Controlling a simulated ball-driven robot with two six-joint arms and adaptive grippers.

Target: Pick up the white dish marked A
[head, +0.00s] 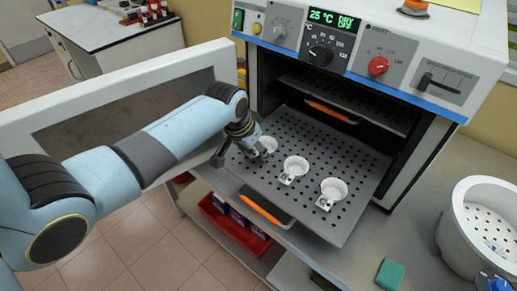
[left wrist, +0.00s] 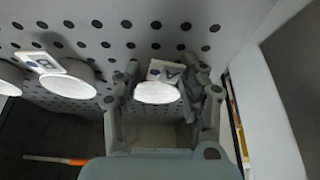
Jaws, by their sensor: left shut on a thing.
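The white dish marked A (left wrist: 157,93) sits between the two fingers of my left gripper (left wrist: 162,88) in the left wrist view, its A tag beside the bowl. My left gripper (head: 248,144) is shut on it. In the head view the dish (head: 266,146) is partly hidden by the fingers, at the left end of a row on the perforated shelf (head: 330,160). Whether it is clear of the shelf I cannot tell. A second white dish (head: 295,167), marked B in the left wrist view (left wrist: 68,80), and a third (head: 333,190) stand to its right.
The oven (head: 340,50) stands open, its door (head: 120,105) swung left beside my left arm. A white round vessel (head: 465,225) and a green sponge (head: 390,274) are at the right. A red tray (head: 232,224) is lower down.

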